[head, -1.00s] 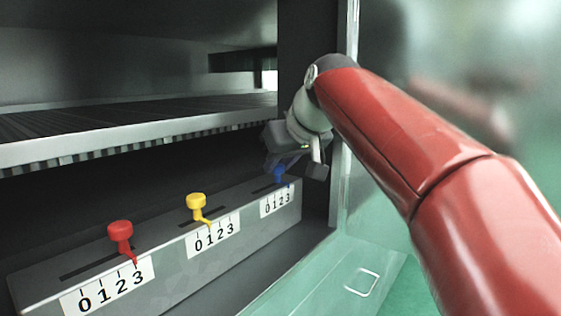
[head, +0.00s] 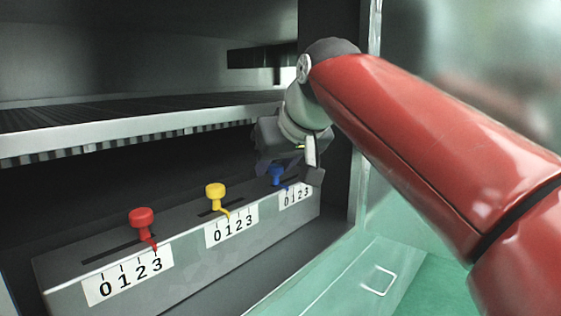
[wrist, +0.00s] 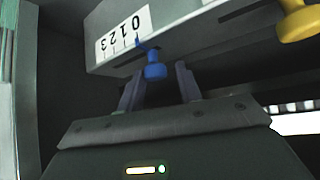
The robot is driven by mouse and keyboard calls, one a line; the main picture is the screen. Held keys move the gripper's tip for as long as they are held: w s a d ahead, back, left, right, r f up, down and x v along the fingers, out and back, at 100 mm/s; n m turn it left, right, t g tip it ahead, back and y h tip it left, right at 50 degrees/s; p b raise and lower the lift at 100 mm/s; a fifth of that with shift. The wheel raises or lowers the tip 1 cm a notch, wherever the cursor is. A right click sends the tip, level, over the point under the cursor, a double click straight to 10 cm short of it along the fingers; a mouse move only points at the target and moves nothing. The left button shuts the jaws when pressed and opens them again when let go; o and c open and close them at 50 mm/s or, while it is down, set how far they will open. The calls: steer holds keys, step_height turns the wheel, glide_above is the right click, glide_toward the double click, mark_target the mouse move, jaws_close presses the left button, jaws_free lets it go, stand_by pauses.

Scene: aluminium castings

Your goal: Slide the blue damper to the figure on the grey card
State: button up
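The blue damper (head: 277,174) sits at the far right end of the grey bench-like panel (head: 215,268). In the wrist view its blue knob (wrist: 155,68) has its pointer near the 0 of its white 0-to-3 scale (wrist: 124,33). My gripper (wrist: 158,84) is open, with its fingers on either side of the knob. The left finger lies close to the knob, perhaps touching; a gap shows at the right finger. In the head view my gripper (head: 294,172) is partly hard to make out against the dark. No grey card shows in either view.
A rack shelf (head: 130,120) spans above the panel. A dark wall post (head: 337,110) and a clear greenish pane (head: 335,275) stand on the right.

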steer(key=shift+o, duration=1)
steer(key=v, duration=0.8)
steer(key=shift+p, duration=0.4)
steer(key=s+d+f+m+h, duration=0.1)
steer(key=s+d+f, duration=0.4)
steer(key=f, duration=0.6)
steer(key=s+d+f+m+g+h, duration=0.1)
steer(key=s+d+f, duration=0.4)
steer(key=f, duration=0.6)
steer(key=s+d+f+m+g+h, duration=0.1)
steer(key=s+d+f+m, duration=0.3)
steer(key=f, duration=0.7)
steer(key=shift+s+d+f+h, duration=0.35)
steer(key=shift+s+d+h, duration=0.35)
steer(key=shift+s+d, duration=0.4)
steer(key=shift+w, duration=0.1)
